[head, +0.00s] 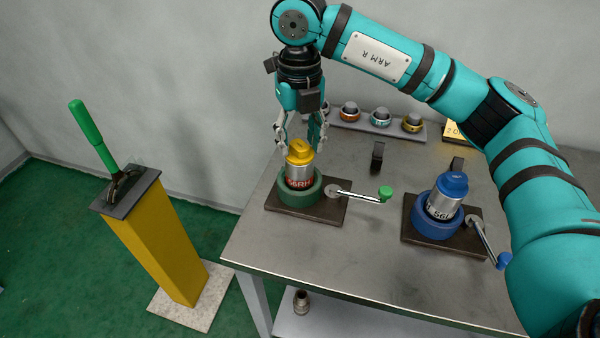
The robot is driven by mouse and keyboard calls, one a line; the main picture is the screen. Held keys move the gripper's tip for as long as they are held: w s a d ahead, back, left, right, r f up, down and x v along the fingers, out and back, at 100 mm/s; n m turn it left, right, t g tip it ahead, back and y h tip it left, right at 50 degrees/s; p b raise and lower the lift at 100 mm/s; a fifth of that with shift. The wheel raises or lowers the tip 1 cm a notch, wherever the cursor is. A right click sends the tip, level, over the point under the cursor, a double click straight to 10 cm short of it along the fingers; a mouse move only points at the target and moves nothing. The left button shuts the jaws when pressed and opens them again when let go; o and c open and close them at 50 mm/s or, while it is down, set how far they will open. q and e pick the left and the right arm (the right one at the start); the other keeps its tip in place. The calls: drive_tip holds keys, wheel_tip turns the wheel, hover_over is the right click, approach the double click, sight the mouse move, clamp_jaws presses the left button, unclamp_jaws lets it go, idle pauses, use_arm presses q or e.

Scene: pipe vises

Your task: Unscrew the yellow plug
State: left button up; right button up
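The yellow plug (300,152) sits on top of a silver pipe piece (299,172) with a red marked band. That piece stands upright in a round green vise (294,190) on a dark base plate, near the table's left side. My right gripper (300,142) points down over the yellow plug. Its fingers are spread apart, one to the left and one to the right of the plug's top, and I see no grip on it. I cannot tell how far the fingertips are from the plug in depth. My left gripper is not in view.
A blue vise (437,226) holds a pipe piece with a blue plug (452,185) at the right. The green vise's crank (384,193) sticks out rightward. A rack (378,126) of small fittings stands behind. A yellow post (165,245) with a green-handled lever (92,135) stands left of the table.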

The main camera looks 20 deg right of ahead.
clamp_jaws()
drive_tip(key=shift+n, duration=1)
drive_tip(key=shift+f+n, duration=0.1)
drive_tip(key=shift+n, duration=0.7)
drive_tip(key=shift+n+b, duration=0.35)
drive_tip(key=shift+n, duration=0.65)
drive_tip(key=n, duration=0.6)
drive_tip(key=shift+n, duration=0.4)
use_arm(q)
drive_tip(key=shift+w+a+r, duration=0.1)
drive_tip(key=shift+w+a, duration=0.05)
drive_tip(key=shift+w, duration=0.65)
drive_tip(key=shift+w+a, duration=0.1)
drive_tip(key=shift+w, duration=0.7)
use_arm(e)
drive_tip(key=shift+n, duration=1)
